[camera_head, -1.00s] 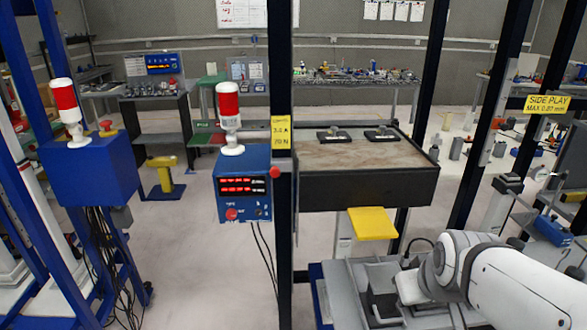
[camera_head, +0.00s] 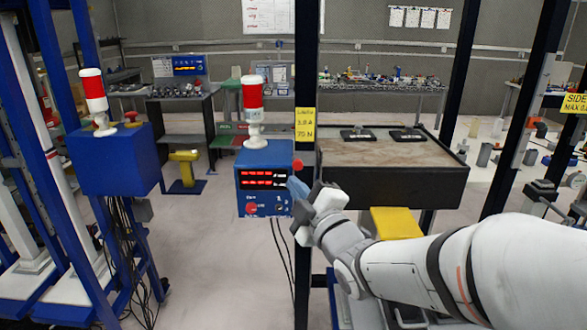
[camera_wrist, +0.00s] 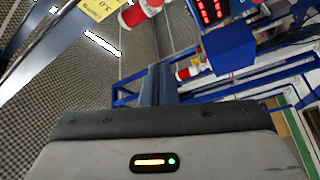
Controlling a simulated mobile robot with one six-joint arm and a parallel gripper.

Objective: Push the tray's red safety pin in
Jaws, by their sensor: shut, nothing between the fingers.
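The tray (camera_head: 395,187) is a dark box with a brown top. It is fixed right of the black post. A red round knob (camera_head: 298,164) shows at the post, left of the tray's front. It looks like the safety pin, though I cannot tell how far it stands out. My gripper (camera_head: 296,187) is shut and empty. Its tips appear just below the knob in the head view; I cannot tell if they touch it. In the wrist view my gripper's fingers (camera_wrist: 159,84) point up the picture, and I cannot make out the knob there.
A blue control box (camera_head: 264,180) with red displays and a red-white beacon (camera_head: 253,108) stands close left of the gripper. The black post (camera_head: 305,75) with its yellow label (camera_head: 304,124) rises beside it. A yellow plate (camera_head: 396,222) sits under the tray.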

